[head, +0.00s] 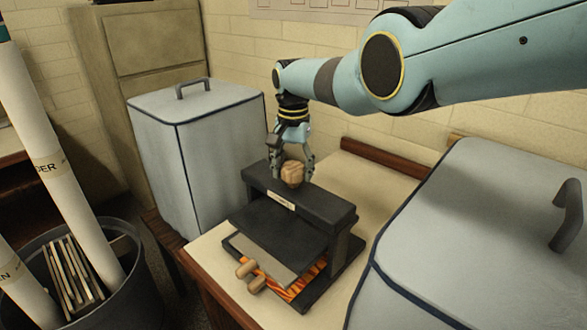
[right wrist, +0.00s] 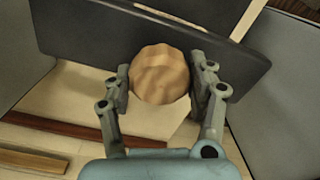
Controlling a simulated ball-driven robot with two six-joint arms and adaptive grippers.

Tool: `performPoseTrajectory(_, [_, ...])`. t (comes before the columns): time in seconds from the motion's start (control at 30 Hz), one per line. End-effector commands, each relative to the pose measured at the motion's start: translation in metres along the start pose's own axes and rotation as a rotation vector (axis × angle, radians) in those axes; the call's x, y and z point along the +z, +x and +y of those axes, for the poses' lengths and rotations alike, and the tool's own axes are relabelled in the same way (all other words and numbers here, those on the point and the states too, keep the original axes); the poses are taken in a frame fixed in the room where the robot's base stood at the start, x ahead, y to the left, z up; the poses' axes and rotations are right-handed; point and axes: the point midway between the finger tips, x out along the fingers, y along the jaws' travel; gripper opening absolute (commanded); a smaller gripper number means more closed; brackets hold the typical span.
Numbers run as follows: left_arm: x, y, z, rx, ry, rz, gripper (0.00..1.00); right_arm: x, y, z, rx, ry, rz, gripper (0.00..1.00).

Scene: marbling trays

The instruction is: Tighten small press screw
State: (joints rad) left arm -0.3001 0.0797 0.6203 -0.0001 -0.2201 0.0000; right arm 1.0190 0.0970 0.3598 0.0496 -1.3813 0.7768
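The small press (head: 300,205) is a dark frame with a label on its crossbar, standing on the pale table. A round, ridged wooden screw knob (head: 292,174) sits on top of the crossbar; it also shows in the right wrist view (right wrist: 160,74). My right gripper (head: 292,168) reaches down from above with one finger on each side of the knob. Orange marbled paper (head: 297,286) shows under the press's dark plate (head: 275,245). My left gripper is out of view.
A grey lidded bin (head: 205,150) stands left of the press, and a large grey lidded box (head: 480,240) fills the right. A dark bucket (head: 125,290) with white rolls stands at the lower left.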

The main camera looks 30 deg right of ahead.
Motion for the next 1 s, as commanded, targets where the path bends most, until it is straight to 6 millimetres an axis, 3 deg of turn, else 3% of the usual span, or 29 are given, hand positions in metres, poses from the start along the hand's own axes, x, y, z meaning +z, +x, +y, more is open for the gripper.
performPoseTrajectory(0.03, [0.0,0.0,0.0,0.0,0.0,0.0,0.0,-0.001,-0.001,-0.001,-0.002,0.0,0.002,0.65])
performPoseTrajectory(0.17, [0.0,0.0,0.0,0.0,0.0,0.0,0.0,0.0,-0.001,0.0,-0.001,0.0,0.001,0.8])
performPoseTrajectory(0.47, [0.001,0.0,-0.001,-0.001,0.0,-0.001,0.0,0.0,-0.001,0.0,0.0,-0.001,0.0,0.8])
performPoseTrajectory(0.63, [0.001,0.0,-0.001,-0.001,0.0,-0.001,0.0,-0.001,-0.011,-0.001,-0.002,0.0,0.002,0.8])
performPoseTrajectory(0.77, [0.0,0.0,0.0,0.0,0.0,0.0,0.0,-0.001,-0.029,-0.001,-0.003,-0.001,0.003,0.8])
performPoseTrajectory(1.0, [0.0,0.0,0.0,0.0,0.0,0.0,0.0,-0.001,-0.086,-0.001,-0.003,0.0,0.003,0.8])
